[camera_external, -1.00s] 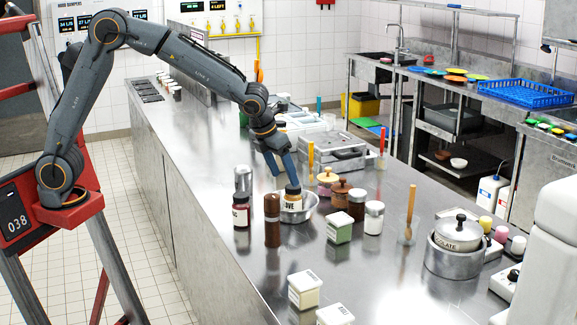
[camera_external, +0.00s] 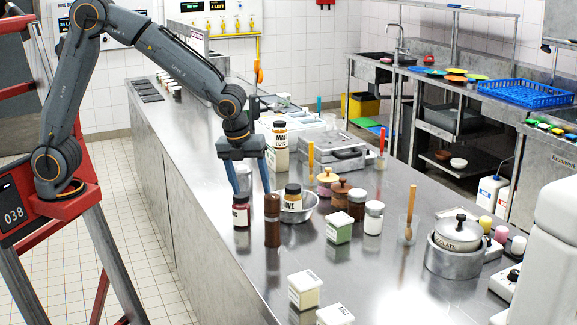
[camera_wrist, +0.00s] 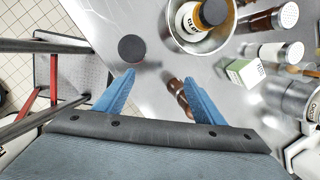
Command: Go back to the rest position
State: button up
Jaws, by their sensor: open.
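My gripper (camera_external: 250,188) is open and empty, its two blue fingers pointing down over the steel counter. In the external view it hangs just left of a metal bowl (camera_external: 306,213) that holds a black-capped bottle (camera_external: 293,197). The left finger overlaps a red-labelled jar (camera_external: 241,217) in the picture, and a brown bottle (camera_external: 272,222) shows below the right finger. In the wrist view both fingers of my gripper (camera_wrist: 152,82) stand apart with nothing held. The bowl (camera_wrist: 222,42) and its tilted bottle (camera_wrist: 190,20) lie beyond them.
Several jars stand right of the bowl, among them a green-sided box (camera_external: 339,228) and a white-lidded jar (camera_external: 374,218). A lidded pot (camera_external: 457,250) stands farther right. A yellow-labelled bottle (camera_external: 280,137) stands behind my gripper. The counter's left stretch (camera_external: 185,125) is clear.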

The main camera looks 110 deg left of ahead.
jog(key=s+d+f+n+h+b, duration=0.1)
jog(key=s+d+f+n, duration=0.4)
jog(key=s+d+n, duration=0.3)
jog(key=s+d+f+n+h+b, duration=0.1)
jog(key=s+d+f+n, duration=0.4)
jog(key=d, duration=1)
jog(key=s+n+b, duration=0.1)
jog(key=s+n, duration=0.2)
jog(key=shift+s+d+f+n, duration=0.15)
jog(key=shift+d+n, duration=0.1)
jog(key=shift+n, duration=0.15)
jog(key=shift+o, duration=0.2)
